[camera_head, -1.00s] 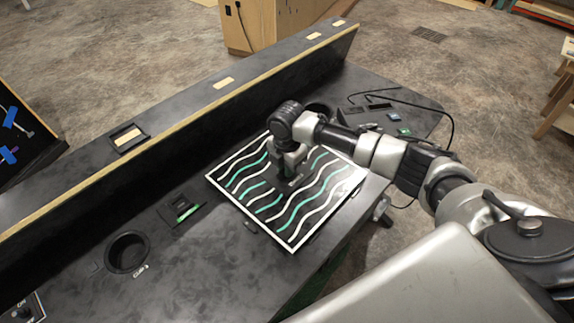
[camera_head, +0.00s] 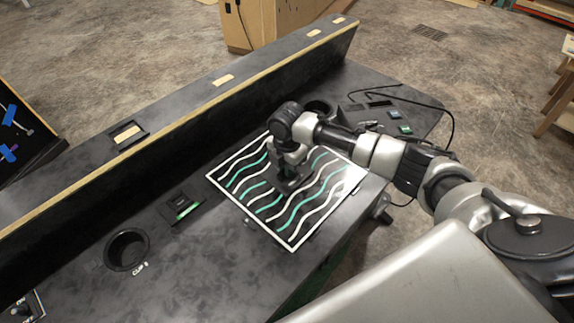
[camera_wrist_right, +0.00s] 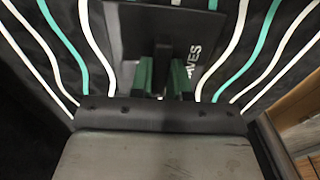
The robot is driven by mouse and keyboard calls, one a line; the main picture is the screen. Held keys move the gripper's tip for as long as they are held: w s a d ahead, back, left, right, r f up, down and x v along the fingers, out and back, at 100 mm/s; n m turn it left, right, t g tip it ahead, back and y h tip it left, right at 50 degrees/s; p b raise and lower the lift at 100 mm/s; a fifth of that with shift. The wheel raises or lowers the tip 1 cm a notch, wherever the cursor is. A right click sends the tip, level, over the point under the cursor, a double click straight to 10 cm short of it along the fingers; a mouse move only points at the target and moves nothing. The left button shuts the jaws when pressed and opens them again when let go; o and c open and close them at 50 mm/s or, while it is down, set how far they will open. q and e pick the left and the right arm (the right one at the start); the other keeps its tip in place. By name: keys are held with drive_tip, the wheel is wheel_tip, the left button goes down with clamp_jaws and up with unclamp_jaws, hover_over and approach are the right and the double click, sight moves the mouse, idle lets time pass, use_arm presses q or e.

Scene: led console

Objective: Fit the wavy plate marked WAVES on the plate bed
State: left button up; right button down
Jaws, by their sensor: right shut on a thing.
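The wavy plate (camera_head: 252,201) is a black panel with white and green wavy lines inside a white border. It lies about flat over the middle of the dark console top in the head view. My right gripper (camera_head: 288,183) is above its middle, pointing down. In the right wrist view the green-padded fingers (camera_wrist_right: 161,77) are shut at the plate's centre, beside the word WAVES on the plate (camera_wrist_right: 238,62). The gripped part is mostly hidden by the fingers. The plate bed cannot be told apart beneath the plate, and I cannot tell whether the plate is fully seated. My left gripper is not in view.
A round cup hole (camera_head: 127,249) and a small device with a green strip (camera_head: 183,208) are left of the plate. A raised ledge (camera_head: 190,110) runs behind it. Small modules (camera_head: 393,114) and a black cable (camera_head: 452,125) are at the far right.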

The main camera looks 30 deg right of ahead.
idle(0.3)
drive_tip(key=c, duration=1)
unclamp_jaws()
drive_tip(key=shift+f, duration=0.1)
wheel_tip(320, 180, up, 11)
drive_tip(key=shift+s+f, duration=0.1)
